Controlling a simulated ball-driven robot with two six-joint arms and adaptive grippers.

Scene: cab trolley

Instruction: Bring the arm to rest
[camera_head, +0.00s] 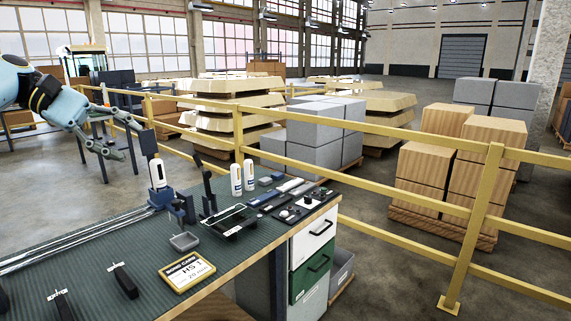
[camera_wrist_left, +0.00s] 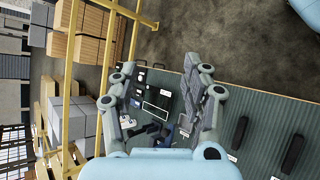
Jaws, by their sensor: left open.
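My left arm comes in from the left in the head view. My left gripper (camera_head: 121,137) hangs in the air above the far left part of the workbench (camera_head: 105,255). Its fingers are apart and nothing is between them. In the left wrist view the two fingers of the left gripper (camera_wrist_left: 160,90) spread wide over the bench top, and I see no object held. My right gripper is in neither view.
White bottles (camera_head: 236,180), a dark tray (camera_head: 235,220), a sign (camera_head: 186,271) and small tools stand on the bench. A yellow railing (camera_head: 400,190) runs behind it. Pallets with grey blocks (camera_head: 315,133) and wooden boxes (camera_head: 485,165) stand beyond the railing.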

